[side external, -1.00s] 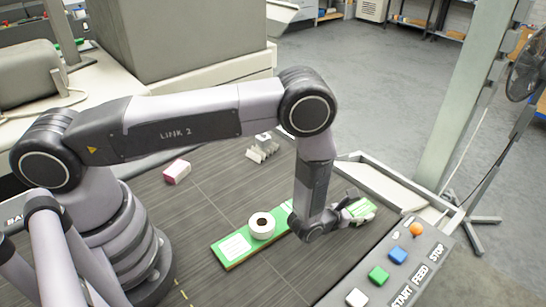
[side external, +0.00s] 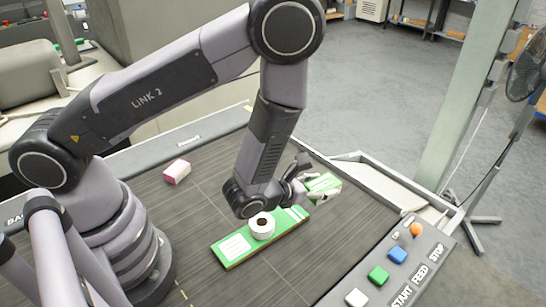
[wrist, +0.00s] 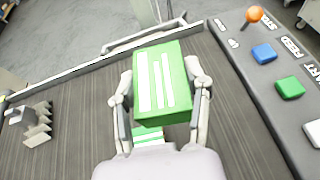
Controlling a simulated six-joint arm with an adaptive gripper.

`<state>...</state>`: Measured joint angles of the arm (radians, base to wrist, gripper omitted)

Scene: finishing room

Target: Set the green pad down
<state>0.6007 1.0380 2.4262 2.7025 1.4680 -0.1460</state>
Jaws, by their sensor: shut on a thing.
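The green pad (side external: 325,182) is a block with white stripes on its face. My gripper (side external: 320,190) is shut on it, in the air above the dark table near its far right edge. In the wrist view the pad (wrist: 162,80) sits between the two fingers of my gripper (wrist: 162,95), one along each side, its striped face toward the camera. Its underside is hidden.
A green-and-white board (side external: 230,262) lies on the table (side external: 200,215) with a white roll (side external: 262,226) on it. A pink-and-white box (side external: 177,172) stands left. A grey finned part (wrist: 38,125) lies left in the wrist view. A button panel (side external: 385,285) lines the right edge.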

